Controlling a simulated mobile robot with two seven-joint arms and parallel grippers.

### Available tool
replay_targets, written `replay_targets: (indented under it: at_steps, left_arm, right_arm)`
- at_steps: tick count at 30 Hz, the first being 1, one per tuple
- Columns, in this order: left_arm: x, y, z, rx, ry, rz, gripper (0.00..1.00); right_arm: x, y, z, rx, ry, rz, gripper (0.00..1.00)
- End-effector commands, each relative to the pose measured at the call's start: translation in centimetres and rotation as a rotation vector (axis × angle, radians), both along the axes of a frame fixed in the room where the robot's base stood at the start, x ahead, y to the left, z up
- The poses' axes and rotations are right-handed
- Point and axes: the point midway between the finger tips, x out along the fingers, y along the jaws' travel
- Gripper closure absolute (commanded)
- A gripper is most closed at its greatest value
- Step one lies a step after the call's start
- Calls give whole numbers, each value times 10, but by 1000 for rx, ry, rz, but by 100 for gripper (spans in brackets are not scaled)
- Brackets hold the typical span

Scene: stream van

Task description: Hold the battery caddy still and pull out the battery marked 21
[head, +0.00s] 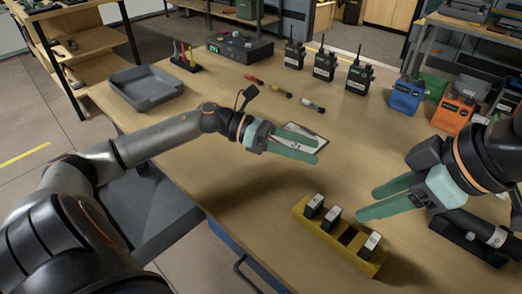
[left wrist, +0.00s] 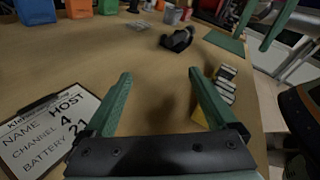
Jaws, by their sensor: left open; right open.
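The yellow battery caddy (head: 322,236) stands near the table's front edge. Three batteries with pale tops, a left one (head: 314,204), a middle one (head: 332,216) and a right one (head: 371,243), stand in it, with a dark empty slot between the last two. Their markings are too small to read. My right gripper (head: 368,204) is open and empty, just behind and above the caddy's right half. My left gripper (head: 316,147) is open and empty above a clipboard, well behind the caddy. In the left wrist view the caddy (left wrist: 199,113) is partly hidden by a finger.
The clipboard (left wrist: 50,130) reads HOST, channel 4, battery 21. Several black radios (head: 325,64) stand at the back. A grey tray (head: 145,87) is back left. The table left of the caddy is clear.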

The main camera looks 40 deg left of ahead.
Motion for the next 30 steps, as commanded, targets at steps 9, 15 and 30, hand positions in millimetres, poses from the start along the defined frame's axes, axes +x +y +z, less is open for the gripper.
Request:
replay_targets:
  at_steps: [9,15,30]
  left_arm:
    - [-55,33,-11,250,-215,-436,9]
    - [-74,48,-10,283,-275,-558,9]
    - [-82,-16,-37,281,-285,-580,9]
  right_arm:
    - [0,0,0,0,0,0,50]
    - [0,0,0,0,0,0,50]
    - [0,0,0,0,0,0,50]
